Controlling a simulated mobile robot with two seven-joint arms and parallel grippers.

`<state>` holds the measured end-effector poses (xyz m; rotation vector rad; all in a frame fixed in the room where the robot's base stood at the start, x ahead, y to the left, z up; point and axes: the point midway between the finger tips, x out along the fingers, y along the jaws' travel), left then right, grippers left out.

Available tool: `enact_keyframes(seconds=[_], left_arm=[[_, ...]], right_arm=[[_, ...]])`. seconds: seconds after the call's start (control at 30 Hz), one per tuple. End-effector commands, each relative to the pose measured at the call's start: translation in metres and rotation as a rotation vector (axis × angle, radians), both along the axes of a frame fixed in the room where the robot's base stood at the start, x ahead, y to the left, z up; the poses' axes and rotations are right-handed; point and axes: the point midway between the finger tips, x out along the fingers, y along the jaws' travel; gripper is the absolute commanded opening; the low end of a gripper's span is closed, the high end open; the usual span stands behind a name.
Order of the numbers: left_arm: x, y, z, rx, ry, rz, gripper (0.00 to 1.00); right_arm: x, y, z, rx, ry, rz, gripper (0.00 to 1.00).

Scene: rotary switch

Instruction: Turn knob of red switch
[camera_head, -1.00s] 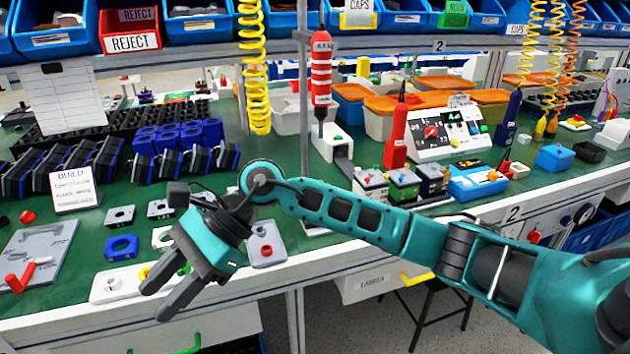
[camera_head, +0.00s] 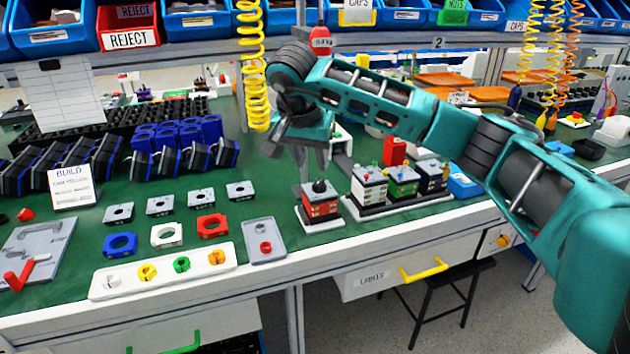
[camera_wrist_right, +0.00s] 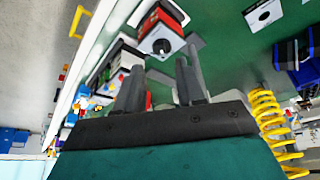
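The red switch (camera_head: 319,208) is a small box with red sides, a grey top and a black knob (camera_head: 319,186), on a white base near the table's front edge. It also shows in the right wrist view (camera_wrist_right: 154,22), its black knob (camera_wrist_right: 162,46) just beyond the fingertips. My right gripper (camera_head: 306,152) is above and slightly behind the switch, pointing down, apart from the knob. In the right wrist view its two fingers (camera_wrist_right: 161,66) stand apart with nothing between them. My left gripper is not in view.
Several similar switch boxes with white, green and black sides (camera_head: 402,186) stand close on the right. A grey tray (camera_head: 264,246) with a red part lies on the left. A yellow coiled hose (camera_head: 252,70) hangs to the left of my gripper.

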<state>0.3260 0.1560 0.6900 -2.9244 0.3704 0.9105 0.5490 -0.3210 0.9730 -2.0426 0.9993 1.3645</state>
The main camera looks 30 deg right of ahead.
Motion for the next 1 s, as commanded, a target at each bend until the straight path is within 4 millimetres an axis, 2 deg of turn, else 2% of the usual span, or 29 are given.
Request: enact_keyframes(seconds=[0.03, 0.2, 0.4, 0.77, 1.0], left_arm=[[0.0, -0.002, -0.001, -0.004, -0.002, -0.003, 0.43], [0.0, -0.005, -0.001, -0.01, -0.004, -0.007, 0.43], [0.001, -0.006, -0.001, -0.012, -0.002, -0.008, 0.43], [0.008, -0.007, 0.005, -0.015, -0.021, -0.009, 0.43], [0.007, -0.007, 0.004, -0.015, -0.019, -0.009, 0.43]], right_arm=[[0.002, -0.004, -0.014, 0.001, 0.003, -0.002, 0.38], [0.01, -0.013, -0.042, 0.003, 0.002, -0.001, 0.38], [0.016, -0.02, -0.062, 0.002, 0.001, 0.0, 0.38], [0.017, -0.021, -0.067, 0.003, -0.001, 0.001, 0.38], [0.017, -0.021, -0.066, 0.003, -0.001, 0.001, 0.17]])
